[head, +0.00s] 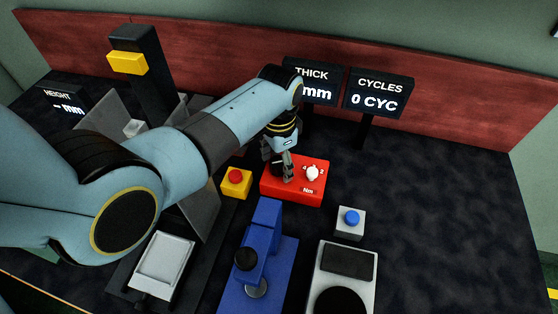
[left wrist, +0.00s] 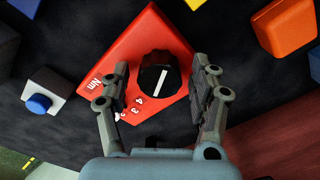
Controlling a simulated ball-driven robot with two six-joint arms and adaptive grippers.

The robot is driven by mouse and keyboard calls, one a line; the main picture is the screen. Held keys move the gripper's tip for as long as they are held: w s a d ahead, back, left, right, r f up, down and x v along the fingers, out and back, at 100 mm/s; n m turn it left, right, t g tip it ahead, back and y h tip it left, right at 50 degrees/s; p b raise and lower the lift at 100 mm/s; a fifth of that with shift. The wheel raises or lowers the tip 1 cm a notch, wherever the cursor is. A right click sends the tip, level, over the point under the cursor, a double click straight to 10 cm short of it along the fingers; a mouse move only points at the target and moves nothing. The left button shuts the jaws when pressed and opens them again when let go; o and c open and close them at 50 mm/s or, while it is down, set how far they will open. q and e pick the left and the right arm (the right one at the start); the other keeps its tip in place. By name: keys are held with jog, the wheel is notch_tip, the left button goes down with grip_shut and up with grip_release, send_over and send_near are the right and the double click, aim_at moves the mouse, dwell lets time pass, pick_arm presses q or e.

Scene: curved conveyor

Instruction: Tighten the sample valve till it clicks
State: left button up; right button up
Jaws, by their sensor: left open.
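A red box (head: 292,193) marked "Nm" stands on the dark table in the head view. It also shows in the left wrist view (left wrist: 128,50). On it is a black round knob with a white line (left wrist: 162,78), mostly hidden by my gripper in the head view. Beside the knob is a small white part (head: 312,173) with numbers around it, mostly hidden in the wrist view. My left gripper (head: 284,166) is open over the knob, one finger on each side in the wrist view (left wrist: 164,76). I cannot tell whether the fingers touch it. My right gripper is not in view.
A yellow box with a red button (head: 236,182) stands left of the red box. A blue device (head: 262,245) stands in front, and a white box with a blue button (head: 351,220) at right. Two display signs (head: 380,95) stand behind. The table's right side is clear.

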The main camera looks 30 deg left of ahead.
pick_arm(q)
jog(key=shift+c, duration=1)
jog(key=c, duration=0.9)
jog(key=shift+s+r+m+p, duration=0.1)
jog(key=shift+r+m+p, duration=0.2)
jog(key=shift+m+p, duration=0.6)
jog(key=shift+c, duration=0.2)
jog(key=shift+m+p, duration=0.4)
jog(key=shift+m, duration=0.1)
jog(key=shift+f+m, duration=0.2)
jog(key=shift+m, duration=0.3)
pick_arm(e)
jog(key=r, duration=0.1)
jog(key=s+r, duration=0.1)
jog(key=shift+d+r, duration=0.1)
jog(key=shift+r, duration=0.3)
